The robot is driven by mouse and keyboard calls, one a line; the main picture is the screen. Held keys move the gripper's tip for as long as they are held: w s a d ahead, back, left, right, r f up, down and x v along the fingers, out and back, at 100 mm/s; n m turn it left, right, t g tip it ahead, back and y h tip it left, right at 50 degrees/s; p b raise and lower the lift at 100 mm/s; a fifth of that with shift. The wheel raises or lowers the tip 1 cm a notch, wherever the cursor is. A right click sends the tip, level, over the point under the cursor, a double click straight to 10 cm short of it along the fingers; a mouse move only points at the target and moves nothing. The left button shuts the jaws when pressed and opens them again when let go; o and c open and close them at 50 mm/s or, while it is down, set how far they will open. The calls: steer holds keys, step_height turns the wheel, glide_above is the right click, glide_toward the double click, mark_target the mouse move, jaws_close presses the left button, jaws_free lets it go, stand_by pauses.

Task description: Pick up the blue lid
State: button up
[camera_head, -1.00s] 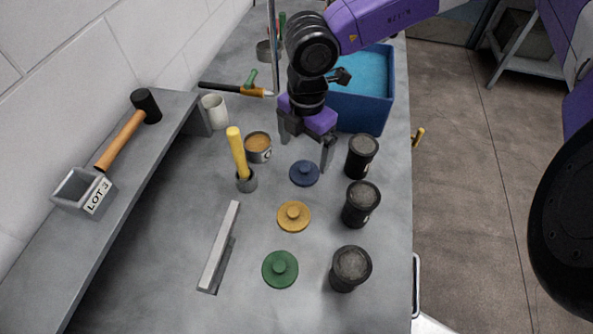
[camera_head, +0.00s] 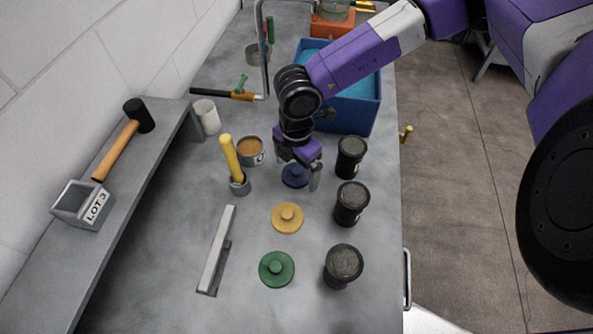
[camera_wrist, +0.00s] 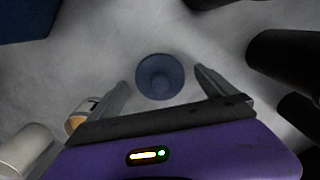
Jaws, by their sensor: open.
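The blue lid (camera_head: 294,176) lies flat on the grey workbench, a round disc with a knob on top. It is the farthest of three lids in a row. My gripper (camera_head: 297,172) is low over it, pointing down, with its fingers apart and partly covering the lid in the head view. In the wrist view the blue lid (camera_wrist: 160,77) sits between and slightly beyond the two open fingertips (camera_wrist: 158,78). Nothing is held. Whether the fingers touch the lid or bench cannot be told.
A yellow lid (camera_head: 287,218) and a green lid (camera_head: 276,269) lie nearer. Several black canisters, such as this one (camera_head: 351,203), stand right. A small can (camera_head: 250,151) and a yellow-handled tool (camera_head: 231,157) stand left. A blue bin (camera_head: 358,116) is behind my gripper.

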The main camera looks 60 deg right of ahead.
steer(key=c, duration=1.4)
steer(key=shift+r, duration=0.1)
